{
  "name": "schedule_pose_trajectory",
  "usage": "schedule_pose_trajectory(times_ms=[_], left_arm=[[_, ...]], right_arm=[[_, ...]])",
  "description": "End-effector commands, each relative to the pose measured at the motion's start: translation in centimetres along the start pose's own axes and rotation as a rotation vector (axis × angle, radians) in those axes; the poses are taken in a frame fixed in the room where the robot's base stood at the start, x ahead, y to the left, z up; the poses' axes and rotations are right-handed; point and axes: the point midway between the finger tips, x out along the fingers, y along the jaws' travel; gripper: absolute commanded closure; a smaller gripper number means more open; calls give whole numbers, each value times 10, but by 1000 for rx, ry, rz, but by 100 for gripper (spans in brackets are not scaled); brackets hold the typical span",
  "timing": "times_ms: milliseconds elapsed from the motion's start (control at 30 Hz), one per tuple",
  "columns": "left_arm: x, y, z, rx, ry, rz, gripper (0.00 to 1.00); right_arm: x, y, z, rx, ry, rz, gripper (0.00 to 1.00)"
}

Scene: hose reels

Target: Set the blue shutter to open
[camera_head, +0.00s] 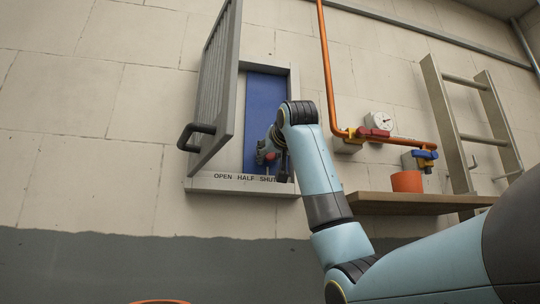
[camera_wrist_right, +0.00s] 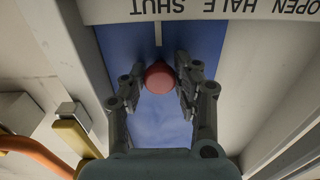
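The blue shutter (camera_head: 262,98) sits in a grey wall frame, behind a slatted door (camera_head: 215,85) that stands open to the left. The frame's lower sill (camera_head: 240,185) reads OPEN, HALF, SHUT. In the right wrist view, upside down, a pale mark on the blue shutter (camera_wrist_right: 205,45) lines up with SHUT. A red knob (camera_wrist_right: 158,77) sticks out from the shutter. My right gripper (camera_wrist_right: 159,84) is open, with one finger on each side of the knob and small gaps showing. The knob also shows in the head view (camera_head: 269,157). My left gripper is out of view.
An orange pot (camera_head: 407,181) stands on a wooden shelf (camera_head: 430,201). A grey ladder (camera_head: 450,120) stands at far right.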

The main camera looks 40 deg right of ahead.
Motion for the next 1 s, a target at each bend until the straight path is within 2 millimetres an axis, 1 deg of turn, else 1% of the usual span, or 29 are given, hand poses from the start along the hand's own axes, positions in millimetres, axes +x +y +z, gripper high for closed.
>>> schedule_pose_trajectory(times_ms=[33, 200, 467, 533, 633, 833, 900, 1000], left_arm=[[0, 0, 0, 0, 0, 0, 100], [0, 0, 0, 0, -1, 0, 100], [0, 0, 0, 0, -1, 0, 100], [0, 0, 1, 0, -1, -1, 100], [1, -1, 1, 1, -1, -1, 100], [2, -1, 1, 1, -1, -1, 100], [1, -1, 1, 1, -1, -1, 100], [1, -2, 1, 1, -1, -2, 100]], right_arm=[[0, 0, 0, 0, 0, 0, 78], [0, 0, 0, 0, 0, 0, 100], [0, 0, 0, 0, 0, 0, 100], [0, -3, 0, 1, 0, -1, 100], [0, -18, 0, 3, 0, -5, 100], [0, -64, 0, 3, -2, -7, 100], [0, -74, 0, 2, -2, -5, 100], [0, -82, 0, 0, -1, -2, 100]])
